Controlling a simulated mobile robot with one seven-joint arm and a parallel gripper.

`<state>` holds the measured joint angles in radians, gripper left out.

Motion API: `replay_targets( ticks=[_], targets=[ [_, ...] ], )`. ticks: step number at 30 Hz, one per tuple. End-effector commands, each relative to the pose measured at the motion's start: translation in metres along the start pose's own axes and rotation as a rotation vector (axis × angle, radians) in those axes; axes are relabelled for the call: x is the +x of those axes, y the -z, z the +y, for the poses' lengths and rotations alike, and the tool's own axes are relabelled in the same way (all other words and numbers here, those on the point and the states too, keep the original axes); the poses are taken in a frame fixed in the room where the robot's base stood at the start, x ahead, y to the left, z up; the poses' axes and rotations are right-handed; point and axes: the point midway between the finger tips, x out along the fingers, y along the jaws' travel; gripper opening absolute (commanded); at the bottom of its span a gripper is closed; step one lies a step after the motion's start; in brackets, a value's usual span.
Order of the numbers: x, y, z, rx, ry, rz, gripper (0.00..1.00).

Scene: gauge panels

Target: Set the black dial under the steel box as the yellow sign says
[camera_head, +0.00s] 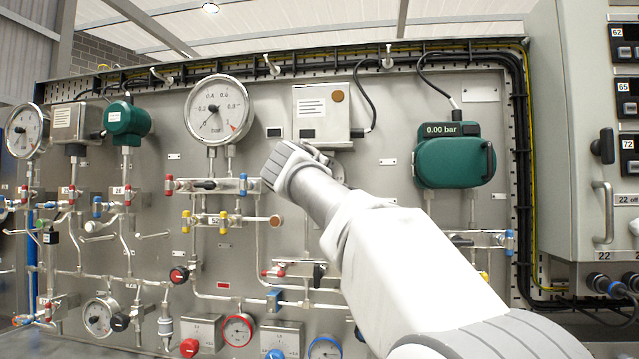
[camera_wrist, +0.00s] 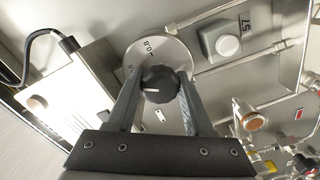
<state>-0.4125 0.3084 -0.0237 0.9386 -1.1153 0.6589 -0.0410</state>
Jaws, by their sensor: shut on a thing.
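The steel box (camera_head: 310,126), with a white label and a brown round spot, is on the panel in the head view; its side (camera_wrist: 92,85) shows at left in the wrist view. The black dial (camera_wrist: 158,91) sits on a pale round scale plate (camera_wrist: 143,54) with partly readable figures. Its white mark points left in the wrist view. My gripper (camera_wrist: 160,78) has its two fingers on either side of the dial, shut on it. In the head view my gripper (camera_head: 290,165) hides the dial below the box. I cannot make out a yellow sign.
A large round gauge (camera_head: 218,109) is left of the box, and a green transmitter (camera_head: 455,158) reading 0.00 bar is at right. A grey block with a pale button (camera_wrist: 226,45), marked 57, is close to the dial. Pipes and valves (camera_head: 215,219) run below.

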Motion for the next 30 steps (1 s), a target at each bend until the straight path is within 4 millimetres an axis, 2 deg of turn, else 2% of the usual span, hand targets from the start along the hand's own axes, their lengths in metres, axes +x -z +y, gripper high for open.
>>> replay_targets(
  ticks=[15, 16, 18, 20, 21, 30],
  targets=[
    [0.0003, -0.0005, -0.0008, 0.019, 0.001, -0.002, 0.00],
    [0.0003, -0.0005, -0.0008, 0.019, 0.001, -0.002, 0.56],
    [0.0003, -0.0005, -0.0007, 0.019, 0.001, -0.002, 0.68],
    [0.0003, -0.0004, -0.0006, 0.019, 0.001, -0.002, 0.79],
    [0.0002, -0.0004, -0.0005, 0.019, 0.001, -0.002, 0.81],
    [-0.0015, -0.0001, -0.0003, 0.019, 0.000, 0.000, 0.81]
  ],
)
